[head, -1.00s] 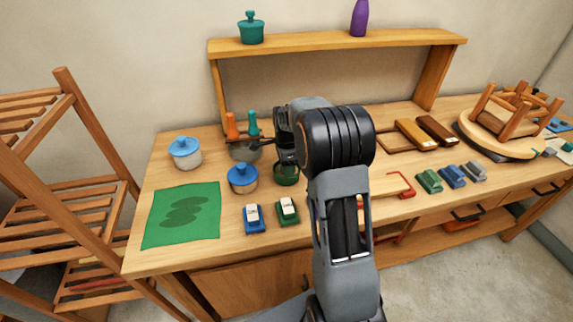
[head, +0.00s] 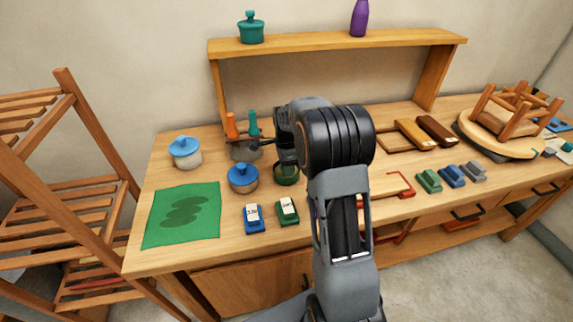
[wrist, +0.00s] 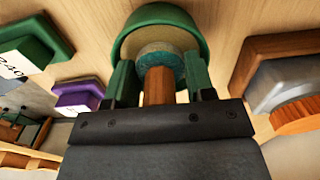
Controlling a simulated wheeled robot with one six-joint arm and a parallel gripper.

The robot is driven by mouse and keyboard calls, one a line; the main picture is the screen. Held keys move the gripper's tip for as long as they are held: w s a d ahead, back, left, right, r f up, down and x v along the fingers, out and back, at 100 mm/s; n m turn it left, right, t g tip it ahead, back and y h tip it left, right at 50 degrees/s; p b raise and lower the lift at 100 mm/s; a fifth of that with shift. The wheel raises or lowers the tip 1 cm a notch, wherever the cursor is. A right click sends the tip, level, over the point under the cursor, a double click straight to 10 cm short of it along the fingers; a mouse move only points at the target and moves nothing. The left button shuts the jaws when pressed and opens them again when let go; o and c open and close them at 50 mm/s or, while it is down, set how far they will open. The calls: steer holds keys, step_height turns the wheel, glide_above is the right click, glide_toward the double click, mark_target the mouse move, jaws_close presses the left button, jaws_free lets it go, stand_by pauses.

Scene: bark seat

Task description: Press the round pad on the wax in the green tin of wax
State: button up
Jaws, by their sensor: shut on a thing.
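The green tin (head: 286,179) stands on the bench, partly hidden by my arm in the head view. In the wrist view the green tin (wrist: 197,28) shows its rim and tan wax (wrist: 130,48). My gripper (wrist: 159,85) is shut on the wooden handle (wrist: 159,88) of the round pad (wrist: 158,58), which has a teal face edge. The pad is within the tin's rim, over the wax. Whether it touches the wax cannot be told.
A blue-lidded pot (head: 243,179) stands just left of the tin. Labelled blue (head: 253,218) and green (head: 288,211) blocks sit in front of it. A green cloth (head: 183,214) lies at the left. A wooden shelf (head: 340,42) rises behind.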

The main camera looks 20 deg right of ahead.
steer(key=shift+r+p, duration=2.6)
steer(key=shift+r, duration=0.85)
